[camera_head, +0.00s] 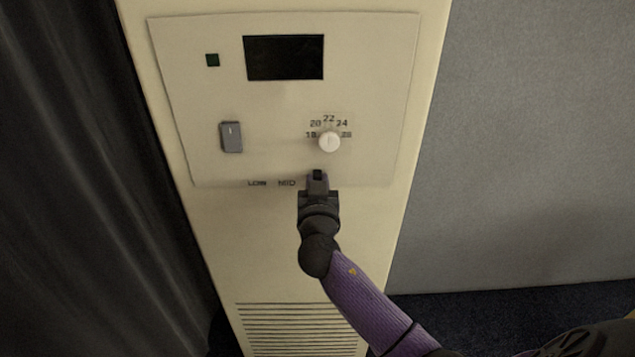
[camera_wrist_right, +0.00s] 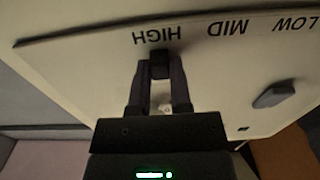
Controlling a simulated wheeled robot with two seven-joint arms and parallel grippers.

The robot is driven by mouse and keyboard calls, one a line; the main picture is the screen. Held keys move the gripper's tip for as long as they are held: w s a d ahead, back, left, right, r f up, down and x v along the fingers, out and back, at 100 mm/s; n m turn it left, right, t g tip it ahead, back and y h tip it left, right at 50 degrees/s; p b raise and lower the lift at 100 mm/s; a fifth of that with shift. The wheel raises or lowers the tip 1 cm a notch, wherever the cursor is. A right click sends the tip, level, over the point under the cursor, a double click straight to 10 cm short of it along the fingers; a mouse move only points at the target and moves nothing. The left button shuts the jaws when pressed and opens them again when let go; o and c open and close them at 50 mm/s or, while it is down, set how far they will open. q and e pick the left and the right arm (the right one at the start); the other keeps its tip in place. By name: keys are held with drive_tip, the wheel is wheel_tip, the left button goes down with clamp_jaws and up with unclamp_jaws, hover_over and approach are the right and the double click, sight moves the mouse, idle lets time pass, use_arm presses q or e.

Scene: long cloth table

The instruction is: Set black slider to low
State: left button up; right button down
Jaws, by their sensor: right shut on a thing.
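The cream control panel (camera_head: 200,90) has the labels LOW (camera_head: 257,183) and MID (camera_head: 286,183) along its lower edge. The black slider (camera_wrist_right: 160,66) is at the HIGH label (camera_wrist_right: 158,35) in the right wrist view, which shows the labels upside down. My right gripper (camera_head: 317,178) is at the panel's lower edge, to the right of MID. It is shut on the black slider, with one finger on each side. In the head view the gripper hides the slider and the HIGH label. My left gripper is not in view.
Above the slider row are a grey rocker switch (camera_head: 231,137), a white temperature knob (camera_head: 329,142), a dark display (camera_head: 284,57) and a small dark green light (camera_head: 212,60). The strip below LOW and MID is clear. A vent grille (camera_head: 300,330) lies lower down.

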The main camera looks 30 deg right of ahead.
sight(254, 174)
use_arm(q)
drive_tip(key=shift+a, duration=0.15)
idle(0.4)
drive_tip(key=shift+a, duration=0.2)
use_arm(e)
drive_tip(key=w+a+b, duration=0.1)
drive_tip(key=a+b, duration=0.1)
drive_tip(key=w+a+b, duration=0.1)
drive_tip(key=a+b, duration=0.1)
drive_tip(key=w+a+f+b, duration=0.1)
drive_tip(key=w+a, duration=0.1)
drive_tip(key=shift+a+f+b, duration=0.1)
drive_tip(key=shift+a+b, duration=0.05)
drive_tip(key=shift+b, duration=0.25)
drive_tip(key=a, duration=0.1)
drive_tip(key=w+a+b, duration=0.2)
drive_tip(key=a, duration=0.1)
drive_tip(key=shift+w+r, duration=0.1)
drive_tip(key=shift+r, duration=0.25)
drive_tip(key=shift+w+a+r, duration=0.1)
drive_tip(key=shift+a, duration=0.1)
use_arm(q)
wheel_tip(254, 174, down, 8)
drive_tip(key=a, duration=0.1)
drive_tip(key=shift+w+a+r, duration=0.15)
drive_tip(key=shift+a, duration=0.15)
use_arm(e)
drive_tip(key=shift+d+r, duration=0.1)
